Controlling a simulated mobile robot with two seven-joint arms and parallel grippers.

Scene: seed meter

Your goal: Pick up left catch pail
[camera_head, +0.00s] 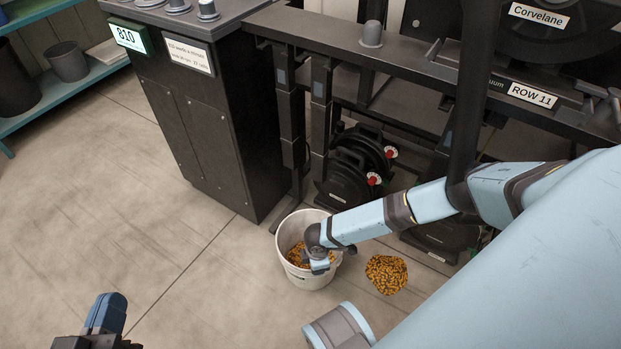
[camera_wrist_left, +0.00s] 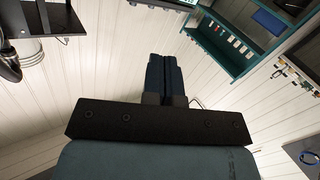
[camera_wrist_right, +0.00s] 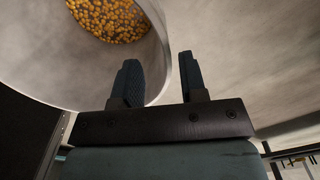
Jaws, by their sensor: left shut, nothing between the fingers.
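A white catch pail (camera_head: 304,280) with orange-yellow seed inside stands on the floor in front of the row units. It is the only catch pail I can make out. My right arm reaches over it, and the right gripper (camera_head: 320,264) is at the pail's right side. In the right wrist view the right gripper (camera_wrist_right: 160,80) is open, with the pail's rim (camera_wrist_right: 160,45) running between its fingers; whether they touch it I cannot tell. My left gripper (camera_head: 107,312) is shut and empty, low at the left, far from the pail; its closed fingers also show in the left wrist view (camera_wrist_left: 164,75).
A pile of seed (camera_head: 386,274) lies on the floor right of the pail. A dark cabinet (camera_head: 215,130) with a display stands behind left. The planter frame (camera_head: 400,70) and its row units (camera_head: 350,175) are behind. A teal shelf (camera_head: 70,88) is far left. Floor at left is clear.

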